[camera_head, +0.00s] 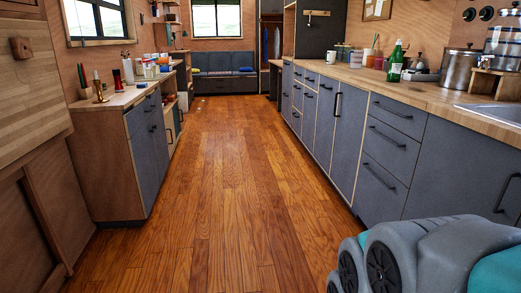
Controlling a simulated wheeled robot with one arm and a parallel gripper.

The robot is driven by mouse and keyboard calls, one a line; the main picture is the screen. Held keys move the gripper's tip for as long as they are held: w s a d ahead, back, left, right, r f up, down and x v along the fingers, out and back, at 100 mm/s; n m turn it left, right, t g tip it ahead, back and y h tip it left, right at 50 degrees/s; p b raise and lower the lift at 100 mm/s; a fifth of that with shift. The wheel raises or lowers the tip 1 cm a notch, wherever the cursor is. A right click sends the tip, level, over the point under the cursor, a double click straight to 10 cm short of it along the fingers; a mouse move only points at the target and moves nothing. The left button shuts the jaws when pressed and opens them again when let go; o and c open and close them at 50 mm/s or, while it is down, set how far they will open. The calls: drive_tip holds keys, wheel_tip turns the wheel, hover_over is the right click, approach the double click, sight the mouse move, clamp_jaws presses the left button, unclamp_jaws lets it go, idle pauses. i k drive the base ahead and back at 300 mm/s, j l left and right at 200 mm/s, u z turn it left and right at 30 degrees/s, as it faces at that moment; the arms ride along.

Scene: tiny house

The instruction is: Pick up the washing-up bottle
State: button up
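A green bottle (395,63) with a pale label stands upright on the right-hand wooden counter (440,97). It is the thing in view that looks most like the washing-up bottle, but its label is too small to read. It stands between small jars and a steel pot. My gripper is not in view; only grey and teal links of my arm show at the lower right, well apart from the bottle.
A steel pot (459,69) and a sink (494,112) lie right of the bottle. A white mug (356,59) stands to its left. Grey drawers (385,150) front the counter. A left counter (118,98) holds small items. The wooden floor (205,185) between is clear.

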sight(396, 60)
drive_tip(key=i+z, duration=0.1)
drive_tip(key=i, duration=0.95)
drive_tip(key=i+j, duration=0.2)
drive_tip(key=i, duration=0.8)
drive_tip(key=l+z, duration=0.05)
